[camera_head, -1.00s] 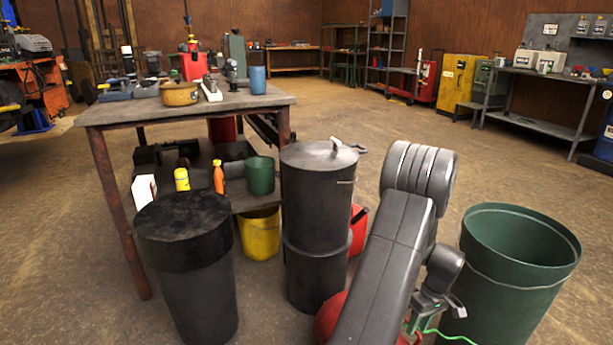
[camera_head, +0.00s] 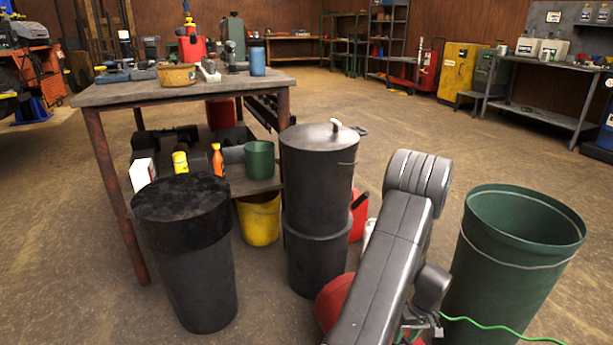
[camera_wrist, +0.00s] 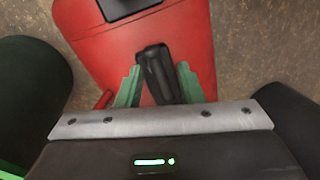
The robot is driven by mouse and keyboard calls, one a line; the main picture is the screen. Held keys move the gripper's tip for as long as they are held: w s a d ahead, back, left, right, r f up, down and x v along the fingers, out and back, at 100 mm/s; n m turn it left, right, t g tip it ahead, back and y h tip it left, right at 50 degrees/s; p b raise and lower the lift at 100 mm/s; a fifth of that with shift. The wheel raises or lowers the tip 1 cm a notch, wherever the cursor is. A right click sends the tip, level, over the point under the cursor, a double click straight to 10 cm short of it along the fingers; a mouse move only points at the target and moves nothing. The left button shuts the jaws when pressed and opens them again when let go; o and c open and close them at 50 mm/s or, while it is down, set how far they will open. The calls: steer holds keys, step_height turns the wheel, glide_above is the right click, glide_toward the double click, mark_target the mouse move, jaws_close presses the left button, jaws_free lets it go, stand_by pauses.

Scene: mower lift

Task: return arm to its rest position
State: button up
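My arm lies folded low at the front right of the head view. My gripper (camera_wrist: 159,68) shows in the wrist view as two green fingers set apart. A black handle-like part lies between or beyond the fingers, on a red body (camera_wrist: 90,45); I see no finger clearly pressed on it, though its distance is hard to judge. In the head view the fingertips are hidden behind my arm.
A green bin (camera_head: 510,260) stands close to the right of my arm. Black drums (camera_head: 315,215) (camera_head: 195,280) stand to the left, before a workbench (camera_head: 190,92). A red rounded thing (camera_head: 332,298) lies beside the arm. A green cord (camera_head: 500,328) runs right. Open floor lies beyond.

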steer(key=m+t+p, duration=0.1)
steer(key=m, duration=0.4)
steer(key=shift+s+a+r, duration=0.1)
steer(key=shift+m+p, duration=0.35)
steer(key=shift+m, duration=0.45)
